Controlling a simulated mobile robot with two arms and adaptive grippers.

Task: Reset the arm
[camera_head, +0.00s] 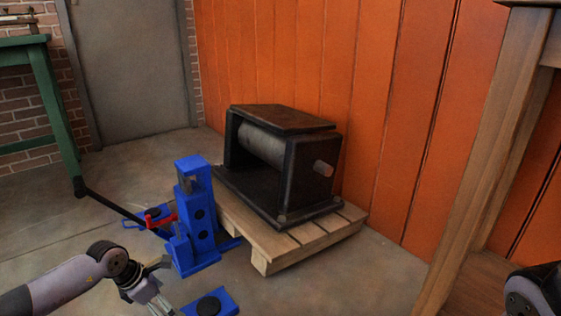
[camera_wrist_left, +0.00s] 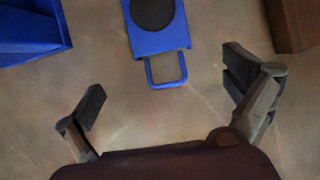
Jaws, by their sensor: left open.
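The blue hand press (camera_head: 201,220) stands upright on the floor, with a red part (camera_head: 162,219) and a long black handle (camera_head: 112,207) reaching up to the left. A blue plate with a black disc (camera_head: 216,303) lies on the floor in front of it. That blue plate (camera_wrist_left: 159,41), with a loop handle towards me, also shows in the left wrist view. My left gripper (camera_head: 163,287) is open and empty, between the press and the head view's bottom edge. My right gripper is out of view.
A dark roller machine (camera_head: 283,165) sits on a wooden pallet (camera_head: 292,243) behind the press. A green table (camera_head: 54,110) stands far left; a wooden frame (camera_head: 484,170) stands at right. Floor is clear at centre right.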

